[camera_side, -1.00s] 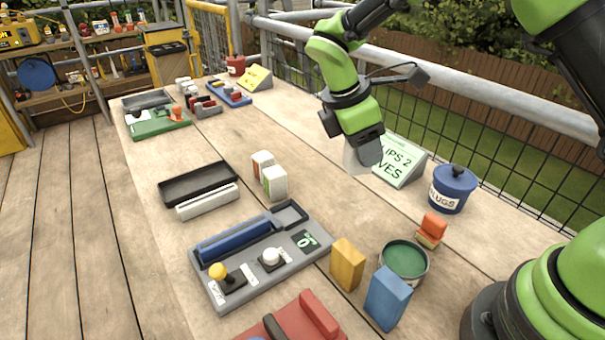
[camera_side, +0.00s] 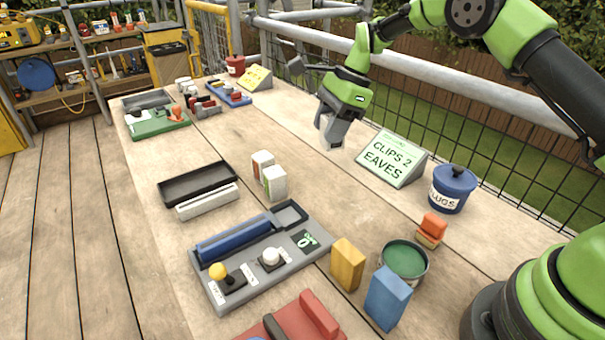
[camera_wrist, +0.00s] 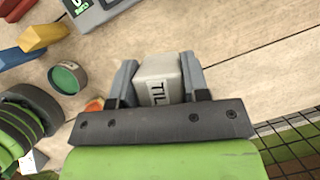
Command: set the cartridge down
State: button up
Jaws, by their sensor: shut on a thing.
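My gripper (camera_side: 332,130) is shut on a pale cartridge with a dark-lettered label. In the wrist view the cartridge (camera_wrist: 158,72) sits between the two grey fingers (camera_wrist: 157,82), and its lettering, partly hidden, starts "TIL".
A sign reading "CLIPS 2 EAVES" (camera_side: 392,158) and a blue lidded pot (camera_side: 452,190) stand on the right. A grey tray (camera_side: 235,292), a black tray (camera_side: 197,184), yellow block (camera_side: 347,264), blue block (camera_side: 388,298) and green tin (camera_side: 404,262) stand nearer. The table around my gripper is clear.

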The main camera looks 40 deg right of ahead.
jog(key=w+f+m+t+h, duration=0.1)
jog(key=w+m+t+h, duration=0.25)
jog(key=w+m, duration=0.8)
jog(key=s+f+m, duration=0.1)
jog(key=f, duration=0.2)
jog(key=s+f+m, duration=0.1)
jog(key=f, duration=0.2)
jog(key=s+f+m+h, duration=0.1)
jog(key=f, duration=0.3)
jog(key=shift+a+f, duration=0.1)
jog(key=shift+a, duration=0.25)
jog(key=o, duration=0.9)
jog(key=shift+o, duration=0.2)
